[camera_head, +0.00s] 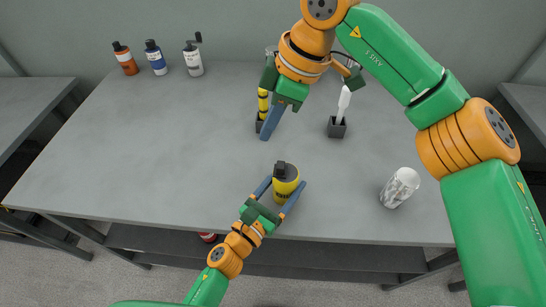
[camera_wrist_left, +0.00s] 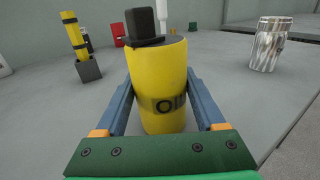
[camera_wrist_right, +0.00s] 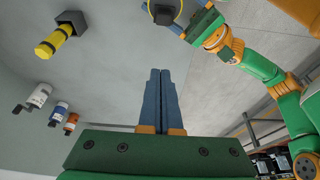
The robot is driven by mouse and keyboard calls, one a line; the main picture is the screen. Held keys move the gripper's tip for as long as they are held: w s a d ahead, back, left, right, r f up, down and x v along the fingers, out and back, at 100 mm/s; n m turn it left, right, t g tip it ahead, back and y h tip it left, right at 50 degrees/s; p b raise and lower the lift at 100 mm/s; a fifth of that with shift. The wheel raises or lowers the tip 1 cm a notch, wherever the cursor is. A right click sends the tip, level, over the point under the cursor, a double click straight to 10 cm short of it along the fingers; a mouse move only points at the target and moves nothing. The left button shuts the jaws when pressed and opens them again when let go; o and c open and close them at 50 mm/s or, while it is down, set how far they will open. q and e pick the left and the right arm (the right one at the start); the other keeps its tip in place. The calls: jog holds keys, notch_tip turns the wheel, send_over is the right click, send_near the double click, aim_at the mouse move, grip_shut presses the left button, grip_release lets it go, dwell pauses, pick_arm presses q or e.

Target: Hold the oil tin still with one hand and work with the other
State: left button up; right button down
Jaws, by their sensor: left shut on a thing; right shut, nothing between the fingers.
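The yellow oil tin (camera_head: 287,184), with a black cap on top, stands upright near the front edge of the table. My left gripper (camera_head: 284,192) is shut on it, one finger on each side. In the left wrist view the oil tin (camera_wrist_left: 160,90) shows dark lettering, partly cut off. My right gripper (camera_head: 268,136) is above the table, behind and left of the tin. In the right wrist view the right gripper (camera_wrist_right: 158,72) has its fingers together with nothing between them. The oil tin (camera_wrist_right: 163,10) is partly cut off at the top of that view.
A yellow and black cylinder (camera_head: 263,101) stands in a dark block, partly behind my right gripper. A white tool stands in a dark holder (camera_head: 336,128). Several bottles (camera_head: 156,57) stand at the back left. The left of the table is clear.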

aim_at(285, 166)
jog(key=shift+f, duration=0.1)
jog(key=f, duration=0.9)
jog(key=shift+d+f, duration=0.15)
jog(key=shift+d, duration=0.25)
jog(key=shift+s+d, duration=0.15)
jog(key=shift+d, duration=1.45)
jog(key=shift+a, duration=0.1)
